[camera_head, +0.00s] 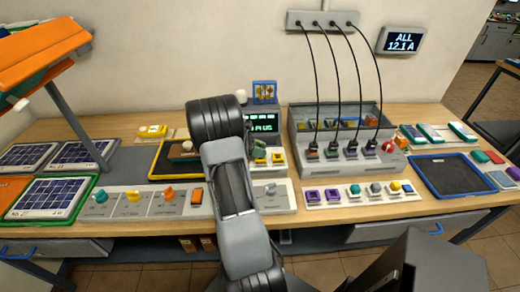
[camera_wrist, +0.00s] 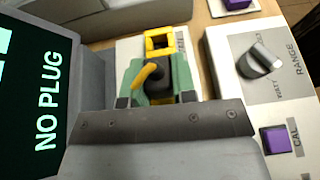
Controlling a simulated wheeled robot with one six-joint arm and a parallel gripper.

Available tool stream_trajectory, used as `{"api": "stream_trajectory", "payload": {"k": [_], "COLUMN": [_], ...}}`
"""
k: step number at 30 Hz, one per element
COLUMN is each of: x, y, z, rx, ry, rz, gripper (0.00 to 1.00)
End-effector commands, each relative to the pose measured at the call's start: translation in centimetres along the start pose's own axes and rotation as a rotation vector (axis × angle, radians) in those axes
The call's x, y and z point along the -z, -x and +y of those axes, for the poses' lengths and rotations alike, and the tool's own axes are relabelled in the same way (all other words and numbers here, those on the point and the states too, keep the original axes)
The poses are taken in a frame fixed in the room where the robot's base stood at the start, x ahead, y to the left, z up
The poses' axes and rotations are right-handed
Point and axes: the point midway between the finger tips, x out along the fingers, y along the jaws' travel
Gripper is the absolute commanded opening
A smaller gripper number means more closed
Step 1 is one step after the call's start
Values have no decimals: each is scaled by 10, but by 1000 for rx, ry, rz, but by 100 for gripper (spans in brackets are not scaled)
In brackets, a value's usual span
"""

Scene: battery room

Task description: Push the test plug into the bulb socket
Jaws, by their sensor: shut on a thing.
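In the wrist view my gripper (camera_wrist: 157,98) has its two dark fingertips on either side of a green block with a black round part and a bent yellow piece on top; I take this to be the test plug (camera_wrist: 158,82). A square yellow frame with a dark opening, which looks like the bulb socket (camera_wrist: 159,42), stands just beyond it on a pale panel. The plug appears apart from the opening, but its lower end is hidden. In the head view my arm covers most of the gripper. The tester screen (camera_wrist: 45,100) reads "NO PLUG".
A white panel with a RANGE knob (camera_wrist: 258,62) and a purple CAL button (camera_wrist: 275,140) lies close on the right in the wrist view. In the head view a grey charger box (camera_head: 300,150) with black cables stands right of my arm. A blue-rimmed tray (camera_head: 452,176) lies farther right.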

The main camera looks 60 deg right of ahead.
Motion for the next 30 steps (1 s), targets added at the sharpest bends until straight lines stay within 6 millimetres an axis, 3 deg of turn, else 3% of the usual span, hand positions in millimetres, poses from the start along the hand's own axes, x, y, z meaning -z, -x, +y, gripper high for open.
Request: {"api": "stream_trajectory", "payload": {"k": [17,18,21,30], "x": [11,11,10,10], "y": [-5,-5,-4,-1], "z": [0,0,0,0], "rx": [0,0,0,-1], "ry": [0,-1,0,0], "rz": [0,0,0,0], "gripper": [2,27,36,36]}}
